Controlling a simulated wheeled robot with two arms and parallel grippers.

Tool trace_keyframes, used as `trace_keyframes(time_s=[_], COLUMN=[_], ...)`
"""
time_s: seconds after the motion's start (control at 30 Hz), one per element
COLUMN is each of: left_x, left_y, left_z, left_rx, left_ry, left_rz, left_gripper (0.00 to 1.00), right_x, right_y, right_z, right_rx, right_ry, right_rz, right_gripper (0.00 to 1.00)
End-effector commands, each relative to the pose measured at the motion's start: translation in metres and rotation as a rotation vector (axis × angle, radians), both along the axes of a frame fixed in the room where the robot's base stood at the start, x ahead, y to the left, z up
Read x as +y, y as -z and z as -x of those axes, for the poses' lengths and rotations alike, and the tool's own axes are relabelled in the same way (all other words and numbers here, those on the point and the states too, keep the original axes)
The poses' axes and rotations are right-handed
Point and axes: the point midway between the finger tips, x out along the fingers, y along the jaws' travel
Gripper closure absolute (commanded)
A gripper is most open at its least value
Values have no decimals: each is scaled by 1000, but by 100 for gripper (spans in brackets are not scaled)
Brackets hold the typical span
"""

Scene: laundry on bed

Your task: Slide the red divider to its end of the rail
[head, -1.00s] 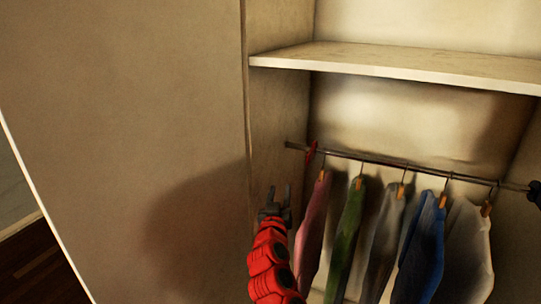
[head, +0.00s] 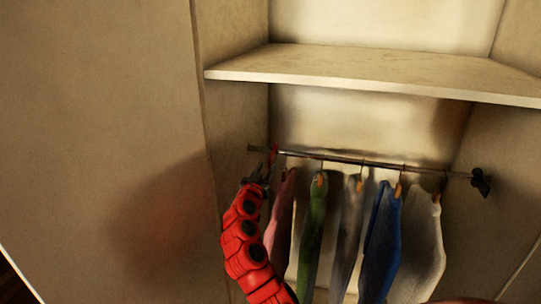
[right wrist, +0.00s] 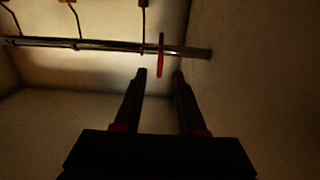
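The red divider (head: 274,155) is a thin disc-like piece on the metal rail (head: 330,157), near the rail's left end in the head view. In the right wrist view the divider (right wrist: 161,56) hangs across the rail (right wrist: 110,46), close to the rail's bare end. My right gripper (head: 267,172) is just below and beside the divider in the head view. In the right wrist view my right gripper (right wrist: 160,72) is open, its two fingertips either side of the divider's line. The divider's tip is around fingertip level; contact cannot be told. My left gripper is out of view.
Several garments hang on the rail right of the divider, a pink one (head: 281,215) nearest and a green one (head: 314,225) beside it. A dark knob-like piece (head: 480,181) is at the rail's right end. A shelf (head: 380,76) spans above. The closet's left wall (head: 236,120) is close.

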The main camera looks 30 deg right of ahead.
Motion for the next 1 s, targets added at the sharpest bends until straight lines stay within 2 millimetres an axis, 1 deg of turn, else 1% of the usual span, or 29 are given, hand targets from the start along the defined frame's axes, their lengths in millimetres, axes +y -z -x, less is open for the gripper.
trace_keyframes(time_s=[0.03, 0.2, 0.4, 0.6, 0.93, 1.0], left_x=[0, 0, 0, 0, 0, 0], left_y=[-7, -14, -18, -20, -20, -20], left_z=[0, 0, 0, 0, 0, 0], left_rx=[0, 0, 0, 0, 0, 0], left_ry=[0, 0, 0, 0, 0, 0], left_rz=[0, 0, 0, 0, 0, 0], left_gripper=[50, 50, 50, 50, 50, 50], right_x=[-7, -26, -41, -48, -48, -48], right_y=[-3, -1, -1, 0, 1, 1], right_z=[-5, -20, -33, -40, -41, -41], right_rx=[4, 5, 0, 1, 1, 1], right_ry=[4, 5, 5, 2, 0, 0], right_rz=[-3, -3, 0, -1, 0, 0], right_gripper=[60, 60, 60, 60, 60, 73])
